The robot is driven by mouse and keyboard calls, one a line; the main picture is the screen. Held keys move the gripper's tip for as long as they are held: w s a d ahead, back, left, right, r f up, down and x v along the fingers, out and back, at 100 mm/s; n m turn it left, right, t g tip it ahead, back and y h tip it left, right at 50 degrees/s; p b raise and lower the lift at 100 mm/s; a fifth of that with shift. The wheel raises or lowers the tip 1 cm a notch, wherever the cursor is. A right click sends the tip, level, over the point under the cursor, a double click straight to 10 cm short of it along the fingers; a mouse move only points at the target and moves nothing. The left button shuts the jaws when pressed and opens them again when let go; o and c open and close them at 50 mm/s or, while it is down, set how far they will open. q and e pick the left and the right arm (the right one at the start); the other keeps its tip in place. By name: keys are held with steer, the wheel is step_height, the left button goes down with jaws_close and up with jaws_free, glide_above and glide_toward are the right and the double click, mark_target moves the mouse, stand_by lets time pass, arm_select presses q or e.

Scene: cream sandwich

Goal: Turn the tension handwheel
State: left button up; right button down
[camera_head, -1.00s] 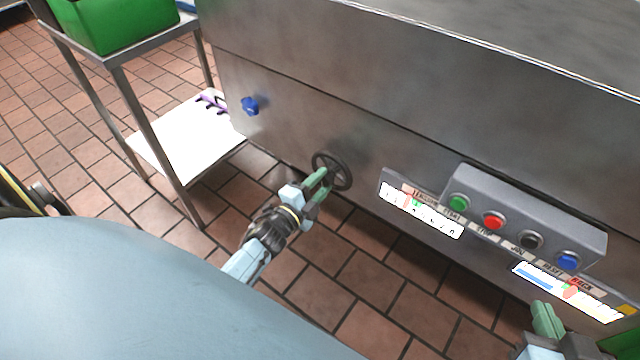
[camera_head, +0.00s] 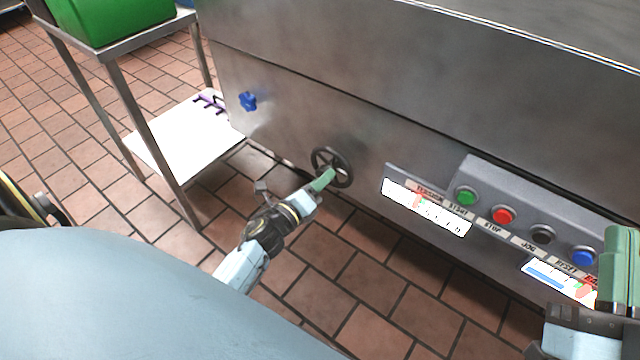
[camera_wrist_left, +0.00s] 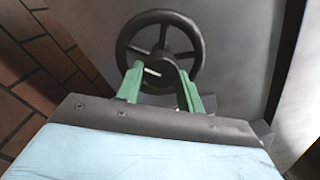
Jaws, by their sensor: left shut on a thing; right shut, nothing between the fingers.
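The tension handwheel (camera_head: 331,157) is a dark spoked wheel on the front of the steel machine. It also shows in the left wrist view (camera_wrist_left: 160,22), straight ahead of the fingers. My left gripper (camera_head: 325,179) has its green fingers at the lower part of the wheel; in the left wrist view the fingers (camera_wrist_left: 160,78) reach the near rim and are shut on it. The exact contact is partly hidden by the fingers. My right gripper (camera_head: 616,238) is shut and empty at the right edge, in front of the control panel's right end.
A blue knob (camera_head: 248,101) sits further left. A steel side table (camera_head: 125,52) holds a green crate (camera_head: 112,18). Tiled floor is open below.

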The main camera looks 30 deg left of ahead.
arm_select(q)
steer(key=shift+f+m+b, duration=0.1)
steer(key=shift+m+b, duration=0.4)
steer(key=shift+m, duration=0.8)
arm_select(e)
steer(key=shift+s+d+r+t, duration=0.15)
steer(key=shift+s+r+t, duration=0.3)
steer(key=shift+r+t, duration=0.35)
steer(key=shift+f, duration=0.1)
arm_select(q)
steer(key=o, duration=1)
steer(key=shift+s+a+p, duration=0.2)
steer(key=shift+s+p, duration=0.2)
steer(key=shift+s, duration=1.85)
steer(key=shift+s+a+p, duration=0.2)
steer(key=shift+s+p, duration=0.25)
steer(key=shift+s, duration=1.75)
steer(key=shift+s+a+p, duration=0.2)
steer(key=shift+s+p, duration=0.2)
steer(key=shift+s, duration=1.85)
arm_select(e)
step_height(320, 180, down, 6)
steer(key=w+g+h, duration=0.1)
steer(key=w+g, duration=0.1)
steer(key=g, duration=0.3)
steer(key=shift+w, duration=0.2)
